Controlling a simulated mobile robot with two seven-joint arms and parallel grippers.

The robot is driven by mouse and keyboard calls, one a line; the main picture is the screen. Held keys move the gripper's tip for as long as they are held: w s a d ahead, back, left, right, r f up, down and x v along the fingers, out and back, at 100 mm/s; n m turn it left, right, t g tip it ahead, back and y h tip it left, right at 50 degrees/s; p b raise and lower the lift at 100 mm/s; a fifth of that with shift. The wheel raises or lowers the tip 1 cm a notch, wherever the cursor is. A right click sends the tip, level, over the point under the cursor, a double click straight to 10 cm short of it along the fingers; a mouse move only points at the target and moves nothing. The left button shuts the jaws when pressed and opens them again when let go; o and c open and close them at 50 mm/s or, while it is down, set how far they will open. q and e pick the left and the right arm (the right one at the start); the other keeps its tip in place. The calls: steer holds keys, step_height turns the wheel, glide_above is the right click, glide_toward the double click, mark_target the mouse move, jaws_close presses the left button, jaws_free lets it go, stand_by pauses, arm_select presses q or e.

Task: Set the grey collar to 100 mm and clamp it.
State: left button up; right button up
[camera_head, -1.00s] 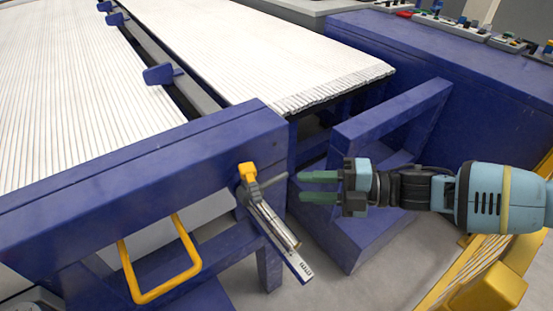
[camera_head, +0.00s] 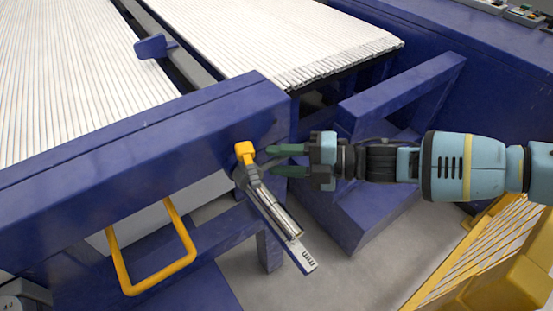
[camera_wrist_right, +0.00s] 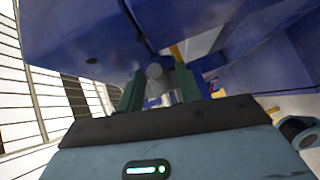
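The grey collar (camera_head: 248,178) sits around a steel rod (camera_head: 280,212) that slopes down and right from the blue frame. A yellow piece (camera_head: 244,152) stands on top of the collar. A flat scale marked "mm" (camera_head: 304,259) runs beneath the rod; its graduations are too small to read. My right gripper (camera_head: 269,161) is open, its two green fingers pointing left just right of the collar. In the right wrist view, a round grey end (camera_wrist_right: 154,71) shows between the fingertips; I cannot tell whether they touch it. My left gripper is not in view.
A thick blue beam (camera_head: 150,155) lies behind and left of the collar. A yellow loop handle (camera_head: 155,285) hangs below it. White pipes (camera_head: 280,45) fill the racks behind. A blue angled bracket (camera_head: 400,100) stands behind my right gripper. Open floor shows below it.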

steer(key=shift+w+a+f, duration=0.1)
steer(key=shift+w+a, duration=0.05)
steer(key=shift+a, duration=0.4)
jaws_close()
